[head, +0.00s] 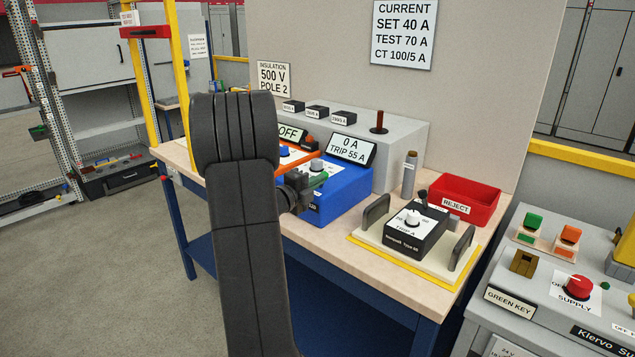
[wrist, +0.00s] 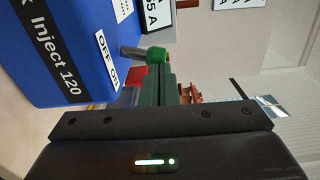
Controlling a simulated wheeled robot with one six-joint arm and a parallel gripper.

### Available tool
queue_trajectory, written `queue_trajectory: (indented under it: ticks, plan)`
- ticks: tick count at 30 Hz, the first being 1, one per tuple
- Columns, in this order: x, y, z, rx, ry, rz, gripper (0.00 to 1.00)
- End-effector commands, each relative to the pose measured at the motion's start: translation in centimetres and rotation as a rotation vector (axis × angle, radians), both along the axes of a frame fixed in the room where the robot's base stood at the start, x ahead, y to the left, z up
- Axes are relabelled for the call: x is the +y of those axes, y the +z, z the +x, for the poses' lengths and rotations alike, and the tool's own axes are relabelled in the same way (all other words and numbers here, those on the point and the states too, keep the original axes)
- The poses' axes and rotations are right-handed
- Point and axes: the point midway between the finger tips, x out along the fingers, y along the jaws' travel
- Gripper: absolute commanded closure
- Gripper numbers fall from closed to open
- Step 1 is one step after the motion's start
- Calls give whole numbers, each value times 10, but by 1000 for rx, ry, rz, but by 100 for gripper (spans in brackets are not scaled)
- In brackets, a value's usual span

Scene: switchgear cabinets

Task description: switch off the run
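The blue injection set (head: 335,200) stands on the bench, with a tilted display (head: 352,149) reading "0 A TRIP 55 A". In the wrist view its blue side (wrist: 75,45) carries "Inject 120" and an OFF/ON label (wrist: 107,58). My gripper (head: 318,181) is at the front of the blue set.
An orange unit (head: 290,160) with an "OFF" display stands left of the blue set, partly behind my arm. Right are a black relay (head: 413,232) in a cream holder, a red REJECT bin (head: 465,200) and a grey SUPPLY console (head: 560,290). Open floor lies left.

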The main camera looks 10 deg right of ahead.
Motion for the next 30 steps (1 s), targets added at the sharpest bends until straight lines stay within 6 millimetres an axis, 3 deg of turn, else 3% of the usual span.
queue_trajectory:
  ticks: [30]
  plan:
    - [7,4,8,162,1,-128,100]
